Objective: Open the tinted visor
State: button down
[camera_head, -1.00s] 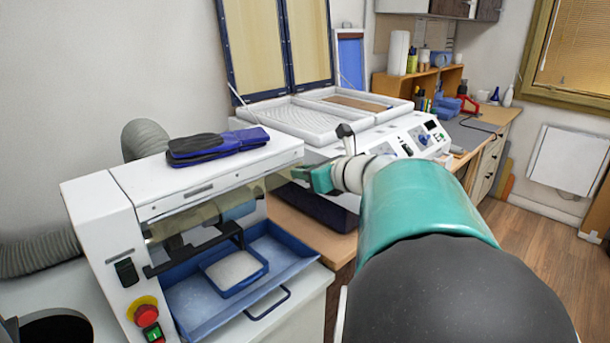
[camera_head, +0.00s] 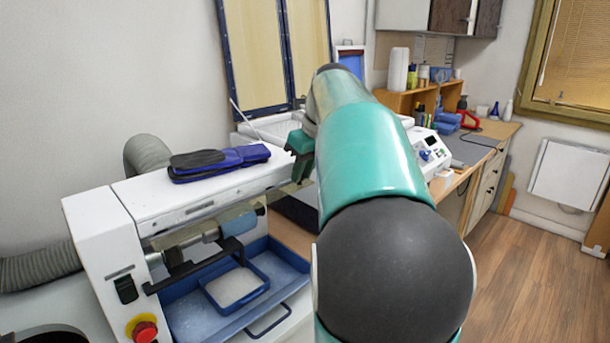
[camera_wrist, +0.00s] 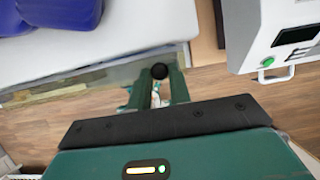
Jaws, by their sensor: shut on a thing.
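The tinted visor (camera_wrist: 75,84) is a see-through olive panel along the front edge of the white machine (camera_head: 215,190). In the head view only a narrow strip of the visor (camera_head: 290,189) shows near the machine's right end, and the roller opening below is largely uncovered. In the wrist view my gripper (camera_wrist: 158,82) is shut on a round black knob (camera_wrist: 159,71) at the visor's right end.
A blue tray (camera_head: 190,318) with a smaller blue tray (camera_head: 262,280) sits under the roller (camera_head: 237,226). A red stop button (camera_head: 145,331) is at the front left. A white forming unit (camera_head: 440,155) stands behind my arm.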

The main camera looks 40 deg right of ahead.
jog(key=shift+w+r+g, duration=0.35)
jog(key=shift+g, duration=0.65)
jog(key=c, duration=1.3)
grip_release()
jog(key=v, duration=1.3)
jog(key=shift+r, duration=0.4)
